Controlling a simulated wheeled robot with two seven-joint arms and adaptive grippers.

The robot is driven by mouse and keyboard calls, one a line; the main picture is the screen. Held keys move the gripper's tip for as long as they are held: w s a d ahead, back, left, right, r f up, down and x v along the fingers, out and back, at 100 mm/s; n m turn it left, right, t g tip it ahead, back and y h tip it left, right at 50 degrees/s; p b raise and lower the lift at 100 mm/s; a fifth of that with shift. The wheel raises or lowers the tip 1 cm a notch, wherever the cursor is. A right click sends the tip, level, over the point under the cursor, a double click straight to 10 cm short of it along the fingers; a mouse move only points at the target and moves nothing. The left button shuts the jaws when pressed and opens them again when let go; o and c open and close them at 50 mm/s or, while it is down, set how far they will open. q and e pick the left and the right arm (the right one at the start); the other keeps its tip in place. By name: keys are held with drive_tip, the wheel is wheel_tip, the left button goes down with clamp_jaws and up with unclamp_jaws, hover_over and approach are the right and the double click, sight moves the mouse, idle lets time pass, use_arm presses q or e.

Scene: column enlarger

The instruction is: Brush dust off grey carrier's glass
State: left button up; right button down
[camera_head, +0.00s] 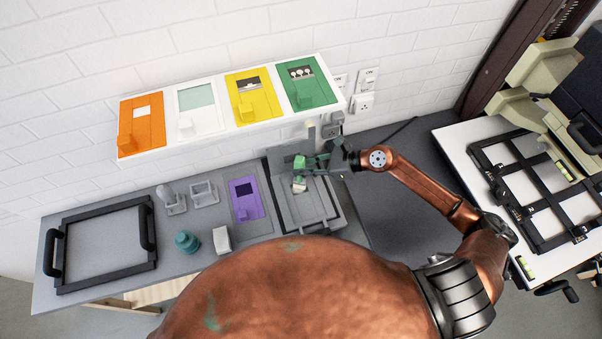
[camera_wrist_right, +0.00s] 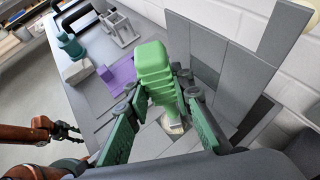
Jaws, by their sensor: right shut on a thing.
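My right gripper (camera_head: 312,164) is shut on a green brush (camera_wrist_right: 155,72), with a green finger on either side of its ribbed handle in the right wrist view. The brush's pale bristles (camera_head: 299,186) point down at the grey carrier (camera_head: 328,211), on its left part. The carrier lies on the bench with a grey panel standing behind it. Gripper and brush cover part of the carrier, so its glass and any dust cannot be made out. I cannot tell if the bristles touch. My left gripper (camera_wrist_right: 68,130) shows small in the right wrist view, apparently open and empty.
A purple carrier (camera_head: 246,207) lies left of the grey one. A teal pot (camera_head: 187,242), a white block (camera_head: 222,240), grey stands (camera_head: 203,194) and a black-handled frame (camera_head: 104,243) are further left. A shelf (camera_head: 216,133) holds coloured carriers above. The enlarger (camera_head: 545,185) stands right.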

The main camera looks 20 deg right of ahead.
drive_tip(key=shift+w+d+b, duration=0.45)
drive_tip(key=shift+w+b, duration=0.05)
drive_tip(key=shift+w, duration=0.35)
drive_tip(key=shift+s+a+p, duration=0.35)
drive_tip(key=shift+s+a, duration=0.05)
drive_tip(key=shift+s, duration=0.35)
drive_tip(key=shift+s+a+p, duration=0.35)
drive_tip(key=shift+s+a, duration=0.05)
drive_tip(key=shift+s, duration=0.35)
drive_tip(key=shift+s+a+p, duration=0.35)
drive_tip(key=shift+s+a, duration=0.05)
drive_tip(key=shift+s, duration=0.35)
